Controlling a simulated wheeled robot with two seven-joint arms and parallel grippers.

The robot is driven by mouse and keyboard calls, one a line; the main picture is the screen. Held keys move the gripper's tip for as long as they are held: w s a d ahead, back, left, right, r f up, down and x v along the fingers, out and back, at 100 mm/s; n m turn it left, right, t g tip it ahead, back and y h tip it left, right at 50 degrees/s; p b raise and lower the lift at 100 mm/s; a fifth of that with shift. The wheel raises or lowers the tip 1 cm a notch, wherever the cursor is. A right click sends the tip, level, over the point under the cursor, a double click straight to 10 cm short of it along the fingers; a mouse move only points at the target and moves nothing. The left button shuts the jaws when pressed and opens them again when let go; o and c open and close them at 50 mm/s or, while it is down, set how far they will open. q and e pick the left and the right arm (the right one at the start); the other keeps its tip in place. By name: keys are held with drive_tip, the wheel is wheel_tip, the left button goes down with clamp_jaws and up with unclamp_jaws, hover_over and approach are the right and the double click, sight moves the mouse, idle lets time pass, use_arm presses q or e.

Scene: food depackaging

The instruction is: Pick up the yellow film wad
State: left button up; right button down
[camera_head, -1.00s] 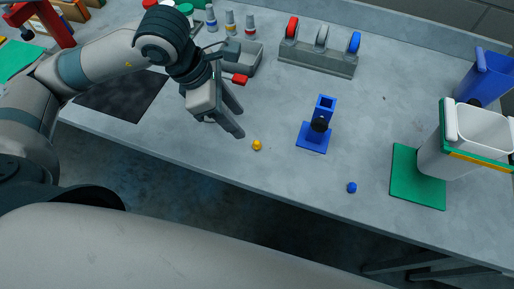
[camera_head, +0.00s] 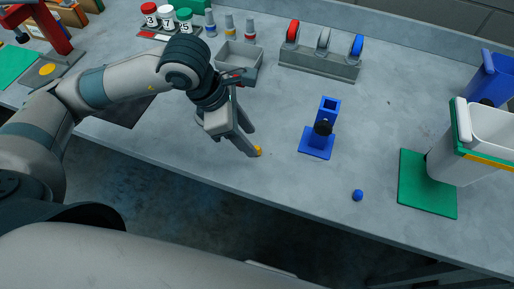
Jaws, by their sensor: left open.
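The yellow film wad (camera_head: 259,151) is a small yellow ball on the grey table near its front edge. My left gripper (camera_head: 254,143) comes in from the upper left and points down at the wad. Its fingers are open, with the fingertips right beside the wad and partly covering it. I cannot tell whether the wad is between the fingers or touching them. My right gripper is not in view.
A blue wad (camera_head: 358,195) lies to the right near the front edge. A blue stand (camera_head: 317,143) stands behind it. A white bin (camera_head: 479,140) stands by a green mat (camera_head: 419,187). A grey tray (camera_head: 239,58) and tape rack (camera_head: 320,63) are at the back.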

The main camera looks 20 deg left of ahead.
sight(254, 145)
use_arm(q)
drive_tip(key=shift+w+d+f+p, duration=0.1)
drive_tip(key=shift+f+p, duration=0.45)
drive_tip(key=shift+p, duration=0.1)
drive_tip(key=p+x, duration=0.1)
drive_tip(key=x, duration=0.2)
drive_tip(key=shift+p, duration=0.3)
drive_tip(key=shift+w+f, duration=0.15)
drive_tip(key=shift+f, duration=0.4)
clamp_jaws()
